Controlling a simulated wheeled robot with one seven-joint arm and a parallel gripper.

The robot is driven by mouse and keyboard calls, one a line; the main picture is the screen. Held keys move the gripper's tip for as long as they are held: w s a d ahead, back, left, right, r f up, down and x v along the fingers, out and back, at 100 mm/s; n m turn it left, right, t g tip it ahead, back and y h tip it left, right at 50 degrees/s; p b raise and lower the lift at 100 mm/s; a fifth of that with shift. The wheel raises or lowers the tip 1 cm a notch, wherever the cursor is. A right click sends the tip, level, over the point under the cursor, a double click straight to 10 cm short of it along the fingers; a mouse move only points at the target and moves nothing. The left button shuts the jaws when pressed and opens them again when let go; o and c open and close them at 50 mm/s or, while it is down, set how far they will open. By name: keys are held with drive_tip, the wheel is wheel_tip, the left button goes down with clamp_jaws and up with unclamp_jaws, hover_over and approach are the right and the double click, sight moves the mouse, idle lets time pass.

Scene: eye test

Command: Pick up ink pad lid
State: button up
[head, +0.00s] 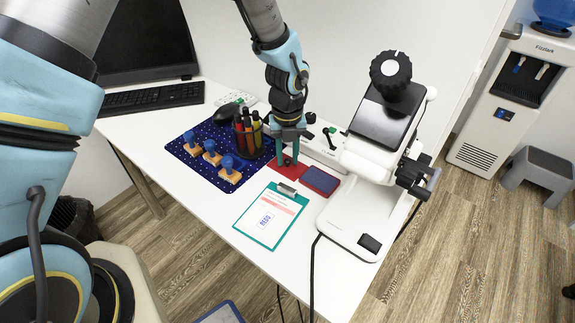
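A flat red piece (291,172), which looks like the ink pad lid, lies on the white table behind the clipboard. Beside it on the right is the ink pad (321,181), a dark blue surface in a red case. My gripper (287,162) points down over the back left part of the red piece. Its two teal fingers are apart, with a little red showing between the tips. I cannot tell whether the tips touch the red piece. The fingers hide part of it.
Wooden stamps (212,153) and a pen holder (249,138) stand on a dark blue mat (198,177) to the left. A teal clipboard (270,216) lies in front. A large white device (362,205) stands close on the right. A keyboard (150,98) is at the back left.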

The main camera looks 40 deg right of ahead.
clamp_jaws()
drive_tip(key=shift+r, duration=0.1)
idle(0.3)
